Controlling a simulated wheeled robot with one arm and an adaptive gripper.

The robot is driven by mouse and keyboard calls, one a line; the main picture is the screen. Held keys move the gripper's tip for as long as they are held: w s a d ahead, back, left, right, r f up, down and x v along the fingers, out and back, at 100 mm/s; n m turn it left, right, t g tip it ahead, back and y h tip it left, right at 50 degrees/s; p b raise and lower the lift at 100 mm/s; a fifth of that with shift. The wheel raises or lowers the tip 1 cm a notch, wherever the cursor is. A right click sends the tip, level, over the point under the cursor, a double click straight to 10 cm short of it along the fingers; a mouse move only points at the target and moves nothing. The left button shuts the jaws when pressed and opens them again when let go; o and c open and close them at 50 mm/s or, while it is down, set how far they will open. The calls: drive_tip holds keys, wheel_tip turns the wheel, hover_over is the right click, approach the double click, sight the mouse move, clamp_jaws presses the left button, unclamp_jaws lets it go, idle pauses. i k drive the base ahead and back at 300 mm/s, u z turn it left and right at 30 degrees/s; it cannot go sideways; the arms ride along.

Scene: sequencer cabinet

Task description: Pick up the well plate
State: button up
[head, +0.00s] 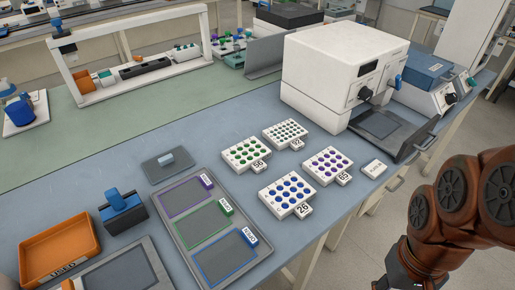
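Several white well plates sit flat on the blue bench, each with a small numbered tag. One with blue wells (287,194) is nearest the front edge. One with purple wells (328,164) is to its right and behind. One with large green wells (246,153) is at the back left. One with many small dark green wells (285,133) is at the back right. The frame does not tell which plate is meant. My arm is at the lower right, apart from all the plates. My gripper is not in the frame.
A grey tray (176,229) with purple, green and blue outlined slots lies left of the plates. A white cabinet machine (327,77) with an open front shelf (378,124) stands behind right. An orange "USED" bin (58,247) is at front left. A small white block (374,168) lies near the edge.

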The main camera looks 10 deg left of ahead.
sight(250, 153)
drive_tip(key=u, duration=0.35)
drive_tip(key=k, duration=0.45)
drive_tip(key=u, duration=1.7)
drive_tip(key=i, duration=0.6)
drive_tip(key=z, duration=0.2)
